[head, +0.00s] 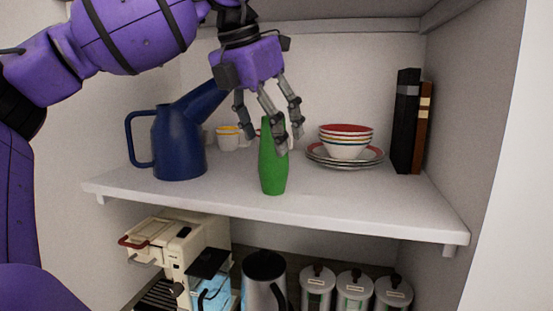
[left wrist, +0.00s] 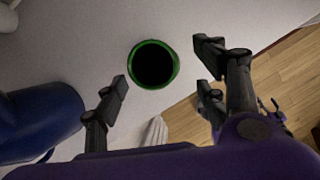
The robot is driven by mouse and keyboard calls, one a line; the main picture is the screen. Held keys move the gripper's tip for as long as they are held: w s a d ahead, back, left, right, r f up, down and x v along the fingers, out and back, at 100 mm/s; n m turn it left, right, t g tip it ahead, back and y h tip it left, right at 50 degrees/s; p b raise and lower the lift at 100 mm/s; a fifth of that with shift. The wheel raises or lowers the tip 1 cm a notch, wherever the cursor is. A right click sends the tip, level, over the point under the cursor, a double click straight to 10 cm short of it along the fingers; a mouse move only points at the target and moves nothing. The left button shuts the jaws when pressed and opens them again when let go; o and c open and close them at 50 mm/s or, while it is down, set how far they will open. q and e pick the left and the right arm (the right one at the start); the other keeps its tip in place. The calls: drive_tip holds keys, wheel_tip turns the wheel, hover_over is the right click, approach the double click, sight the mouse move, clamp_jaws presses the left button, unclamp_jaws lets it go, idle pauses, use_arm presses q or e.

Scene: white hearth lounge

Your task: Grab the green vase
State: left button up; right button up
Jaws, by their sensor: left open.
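The green vase (head: 272,172) stands upright on the upper white shelf, near its front edge. My left gripper (head: 276,125) is open and hangs from above at the vase's top, with its fingers partly in front of the neck. In the left wrist view the round dark mouth of the vase (left wrist: 153,64) faces the camera. There the fingers of my left gripper (left wrist: 162,72) are spread on either side of the mouth, with gaps between them and the rim. My right gripper does not show.
A blue watering can (head: 178,143) stands left of the vase. Stacked bowls (head: 346,142) on plates and upright books (head: 405,120) are to the right, with cups (head: 228,138) behind. Bare shelf (head: 340,200) lies right of the vase. A coffee machine (head: 180,245) and canisters (head: 355,290) are below.

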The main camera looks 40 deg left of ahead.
sight(272, 158)
use_arm(q)
drive_tip(key=shift+f, duration=0.45)
drive_tip(key=shift+w+f, duration=0.15)
drive_tip(key=shift+f, duration=0.15)
drive_tip(key=shift+p+x, duration=0.75)
drive_tip(key=shift+x, duration=1.55)
drive_tip(key=shift+a+f, duration=0.2)
drive_tip(key=c, duration=1.4)
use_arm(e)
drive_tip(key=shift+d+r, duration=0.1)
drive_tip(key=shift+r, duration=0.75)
